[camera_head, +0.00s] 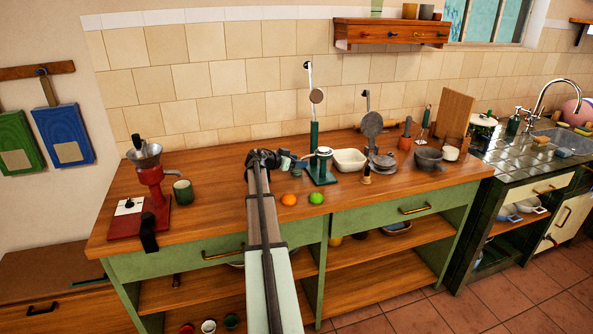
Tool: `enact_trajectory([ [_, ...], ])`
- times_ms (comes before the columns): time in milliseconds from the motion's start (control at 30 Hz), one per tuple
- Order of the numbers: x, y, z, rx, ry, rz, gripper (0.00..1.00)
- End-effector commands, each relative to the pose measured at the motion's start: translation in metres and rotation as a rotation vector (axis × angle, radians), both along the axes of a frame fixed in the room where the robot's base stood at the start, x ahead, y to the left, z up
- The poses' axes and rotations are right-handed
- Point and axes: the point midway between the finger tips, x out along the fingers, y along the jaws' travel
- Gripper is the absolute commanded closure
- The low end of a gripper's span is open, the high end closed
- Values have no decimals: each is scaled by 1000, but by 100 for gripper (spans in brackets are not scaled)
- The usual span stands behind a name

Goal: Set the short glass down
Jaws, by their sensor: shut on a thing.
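My gripper (304,162) reaches to the right from the end of my arm, above the wooden counter (375,195). It is shut on a small pale, green-edged piece (323,153), which I take to be the short glass. This piece overlaps the green lever press (314,136) in the picture, so its outline is hard to separate from the press. I cannot tell whether it touches the press or how high it is above the press's base. My arm hides part of the counter to the left.
An orange (289,199) and a lime (316,198) lie in front of the press. A white bowl (349,160) is just right of it. A red grinder (152,180) and green mug (183,192) stand at left. The counter's front right is clear.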

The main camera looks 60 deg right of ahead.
Motion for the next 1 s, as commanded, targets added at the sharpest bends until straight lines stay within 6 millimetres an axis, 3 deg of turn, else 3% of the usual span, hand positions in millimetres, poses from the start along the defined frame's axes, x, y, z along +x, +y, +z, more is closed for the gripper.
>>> enact_trajectory([
  [333, 0, 0, 11, -1, -1, 1, 79],
  [700, 0, -1, 71, -3, -1, -1, 79],
  [1000, 9, 4, 101, -4, -2, 9, 79],
])
